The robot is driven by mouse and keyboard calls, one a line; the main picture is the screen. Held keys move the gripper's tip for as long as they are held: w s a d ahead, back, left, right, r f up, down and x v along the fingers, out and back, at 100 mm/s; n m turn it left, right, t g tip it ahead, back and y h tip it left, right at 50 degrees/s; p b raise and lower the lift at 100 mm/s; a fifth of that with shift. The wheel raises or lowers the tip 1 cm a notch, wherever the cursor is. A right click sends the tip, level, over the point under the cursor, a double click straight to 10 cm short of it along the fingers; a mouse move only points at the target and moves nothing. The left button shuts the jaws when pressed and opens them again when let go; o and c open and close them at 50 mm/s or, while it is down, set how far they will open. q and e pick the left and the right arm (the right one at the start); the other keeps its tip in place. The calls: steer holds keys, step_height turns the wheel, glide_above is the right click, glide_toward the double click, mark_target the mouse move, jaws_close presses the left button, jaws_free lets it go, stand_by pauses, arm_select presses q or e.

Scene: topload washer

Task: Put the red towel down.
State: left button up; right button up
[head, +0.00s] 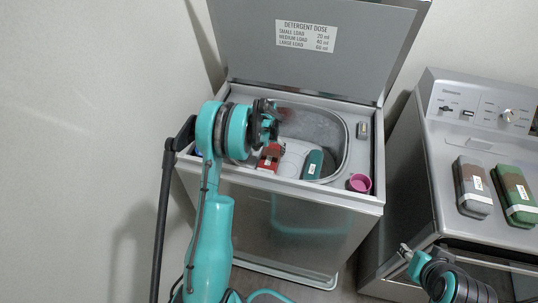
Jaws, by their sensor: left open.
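The open washer tub (338,124) has a pale, grey interior.
The washer lid (350,55) stands raised behind the tub. A second appliance (450,150) at right carries a grey package (473,187) and a green package (514,195).

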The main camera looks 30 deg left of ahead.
arm_select(q)
step_height(320, 180, up, 4)
step_height(320, 180, up, 10)
steer(key=t, duration=0.1)
glide_above(268, 162)
steer(key=s+d, duration=0.4)
steer(key=d, duration=0.2)
steer(key=s+d+r+m+t, duration=0.1)
steer(key=s+d+r, duration=0.3)
steer(key=s+r, duration=0.15)
steer(key=s+d+r+m+t, duration=0.1)
steer(key=s+d, duration=0.3)
steer(key=s, duration=0.5)
steer(key=s+d+r+t, duration=0.2)
steer(key=s+d, duration=0.2)
steer(key=s, duration=0.5)
steer(key=shift+d+r+m+p, duration=0.35)
steer(key=shift+d+r+m, duration=0.05)
